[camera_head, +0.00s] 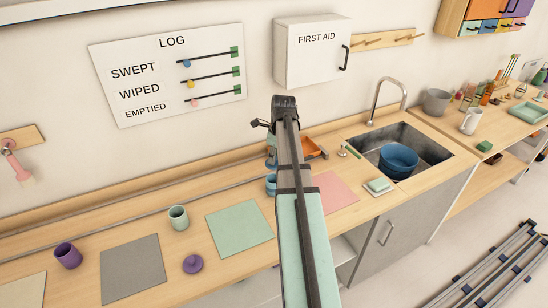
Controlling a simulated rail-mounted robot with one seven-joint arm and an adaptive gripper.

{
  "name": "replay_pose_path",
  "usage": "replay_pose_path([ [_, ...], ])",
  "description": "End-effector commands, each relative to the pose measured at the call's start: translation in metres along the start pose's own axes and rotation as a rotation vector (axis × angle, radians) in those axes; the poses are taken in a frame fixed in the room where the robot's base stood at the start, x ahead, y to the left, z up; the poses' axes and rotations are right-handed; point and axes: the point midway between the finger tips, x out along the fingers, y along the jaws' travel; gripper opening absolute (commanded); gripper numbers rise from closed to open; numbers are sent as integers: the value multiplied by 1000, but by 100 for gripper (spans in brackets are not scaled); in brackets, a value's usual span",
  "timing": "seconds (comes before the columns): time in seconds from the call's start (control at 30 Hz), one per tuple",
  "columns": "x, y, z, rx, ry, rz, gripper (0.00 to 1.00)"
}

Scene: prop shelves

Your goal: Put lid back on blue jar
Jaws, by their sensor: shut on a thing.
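A blue jar (271,185) stands on the wooden counter, partly hidden behind my arm; I cannot see its whole rim. A blue-grey shape (271,152) shows just behind it at the arm's left edge, too covered to identify. No blue lid is clearly visible. My arm rises through the middle of the view, and its body hides my gripper and anything in it. A purple lid (193,264) with a knob lies on the counter near the front edge. A purple jar (68,256) and a pale green jar (178,217) stand open to the left.
Grey (131,270), green (240,228) and pink (335,191) mats lie on the counter. An orange tray (311,149) sits behind my arm. On the right are a sink (436,150) with a blue bowl (398,160) and a soap dish (379,187). The green mat is bare.

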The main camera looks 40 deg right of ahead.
Motion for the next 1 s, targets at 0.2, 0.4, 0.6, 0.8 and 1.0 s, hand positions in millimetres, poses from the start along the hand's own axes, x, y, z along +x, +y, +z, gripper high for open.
replay_pose_path([
  [0.2,6,0,-1,17,0,-3,0],
  [0.4,19,0,-3,16,0,-2,0],
  [0.6,37,0,-6,15,0,-3,0],
  [0.8,52,0,-8,14,0,-3,0],
  [1.0,62,0,-9,14,0,-2,0],
])
